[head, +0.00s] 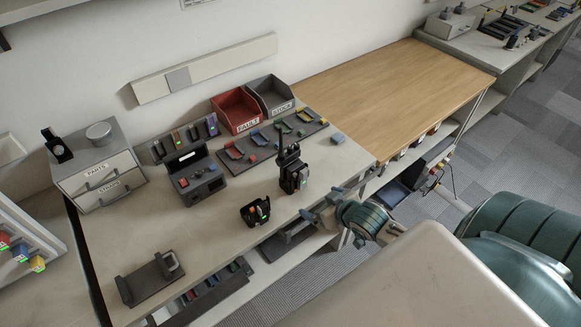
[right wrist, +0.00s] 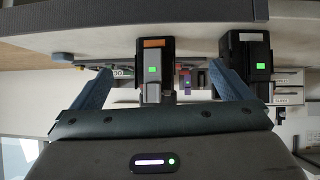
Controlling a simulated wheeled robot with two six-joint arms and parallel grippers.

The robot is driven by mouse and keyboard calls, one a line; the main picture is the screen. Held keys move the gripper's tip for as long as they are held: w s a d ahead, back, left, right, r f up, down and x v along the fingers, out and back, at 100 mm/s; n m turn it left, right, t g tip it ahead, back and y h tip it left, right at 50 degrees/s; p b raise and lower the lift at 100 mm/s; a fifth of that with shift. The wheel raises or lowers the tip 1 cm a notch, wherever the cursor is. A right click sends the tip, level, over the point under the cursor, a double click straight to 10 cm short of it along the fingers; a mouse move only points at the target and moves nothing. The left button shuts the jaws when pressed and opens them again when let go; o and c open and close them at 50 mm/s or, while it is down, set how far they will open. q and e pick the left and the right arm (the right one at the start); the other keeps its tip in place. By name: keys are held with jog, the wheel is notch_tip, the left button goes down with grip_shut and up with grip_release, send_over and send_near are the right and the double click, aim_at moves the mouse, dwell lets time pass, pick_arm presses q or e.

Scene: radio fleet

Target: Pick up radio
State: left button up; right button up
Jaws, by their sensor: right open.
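A black handheld radio (head: 292,174) stands upright near the front edge of the table, with a small green light. A second, shorter black device (head: 255,211) with orange and green marks stands to its front left. My right gripper (head: 312,214) is just off the table's front edge, close to the radio and apart from it. In the upside-down right wrist view, my gripper's fingers (right wrist: 163,90) are spread wide. The radio (right wrist: 152,72) seems to show between them, and the other device (right wrist: 245,62) beyond the finger at right. My left gripper is not seen.
The grey table (head: 215,235) also holds a black stand (head: 150,280), a dark console (head: 192,180), a drawer cabinet (head: 100,165), a red bin (head: 236,112) and a grey bin (head: 271,95). The wooden tabletop (head: 385,90) is clear.

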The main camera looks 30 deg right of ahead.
jog(key=w+d+r+t+y, duration=0.1)
jog(key=w+d+r+t, duration=0.2)
jog(key=w+r, duration=0.25)
send_near(292, 161)
jog(key=x, duration=0.3)
jog(key=shift+w+d+f+y, duration=0.25)
jog(key=shift+w+y, duration=0.05)
jog(key=shift+w, duration=0.35)
jog(key=p+x, duration=0.1)
jog(key=x, duration=0.2)
jog(key=shift+w+a, duration=0.15)
jog(key=shift+a, duration=0.1)
jog(key=shift+w+a+f+n, duration=0.1)
jog(key=shift+w+f+n, duration=0.25)
jog(key=shift+w, duration=0.1)
jog(key=shift+s, duration=0.1)
jog(key=shift+c, duration=1.3)
jog(key=shift+r, duration=0.1)
jog(key=c, duration=1.1)
